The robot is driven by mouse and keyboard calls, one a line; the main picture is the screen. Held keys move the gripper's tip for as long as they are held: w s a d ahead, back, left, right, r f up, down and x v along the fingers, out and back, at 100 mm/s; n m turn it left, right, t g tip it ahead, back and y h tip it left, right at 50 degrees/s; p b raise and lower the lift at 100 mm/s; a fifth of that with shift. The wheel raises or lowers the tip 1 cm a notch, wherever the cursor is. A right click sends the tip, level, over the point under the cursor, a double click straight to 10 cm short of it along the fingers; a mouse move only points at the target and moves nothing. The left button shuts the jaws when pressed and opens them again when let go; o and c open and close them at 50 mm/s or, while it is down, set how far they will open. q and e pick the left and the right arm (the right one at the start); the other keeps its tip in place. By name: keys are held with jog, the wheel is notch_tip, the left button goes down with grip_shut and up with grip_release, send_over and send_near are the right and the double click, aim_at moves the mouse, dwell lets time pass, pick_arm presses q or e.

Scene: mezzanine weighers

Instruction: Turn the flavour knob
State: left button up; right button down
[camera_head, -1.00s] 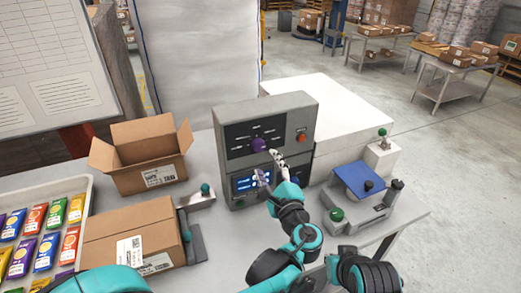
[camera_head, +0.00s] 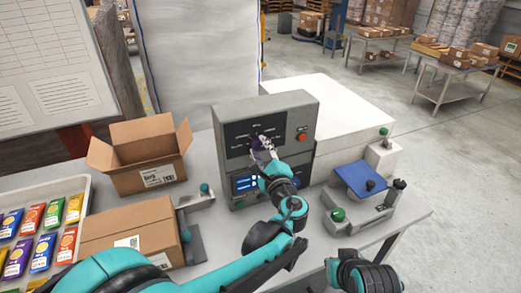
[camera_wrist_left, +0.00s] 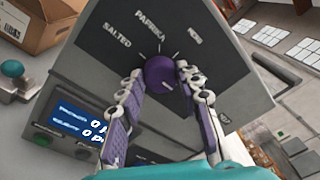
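The purple flavour knob (camera_head: 256,143) is on the dark front panel of a grey control box (camera_head: 229,113). In the left wrist view the round knob (camera_wrist_left: 159,73) sits below the labels SALTED and PAPRIKA and a third, less readable label to the right. My left gripper (camera_head: 262,145) is at the panel. In the left wrist view its two fingers (camera_wrist_left: 159,75) lie one on each side of the knob, with tips close in against its sides. The fingers appear shut on it. My right gripper is out of view; only part of that arm shows at the bottom.
A red-orange button (camera_head: 302,136) is right of the knob, and a lit blue display (camera_head: 244,183) is below. An open carton (camera_head: 140,158), a closed carton (camera_head: 125,232) and a tray of coloured packets (camera_head: 86,190) stand left. A blue-topped scale (camera_head: 358,180) stands right.

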pick_arm(q)
jog(key=shift+c, duration=0.6)
jog(key=n, duration=0.4)
jog(key=shift+f, duration=0.1)
jog(key=n, duration=0.4)
jog(key=shift+f+n, duration=0.1)
jog(key=shift+n, duration=0.3)
jog(key=shift+b, duration=0.3)
jog(key=o, duration=1.2)
jog(key=shift+c, duration=0.2)
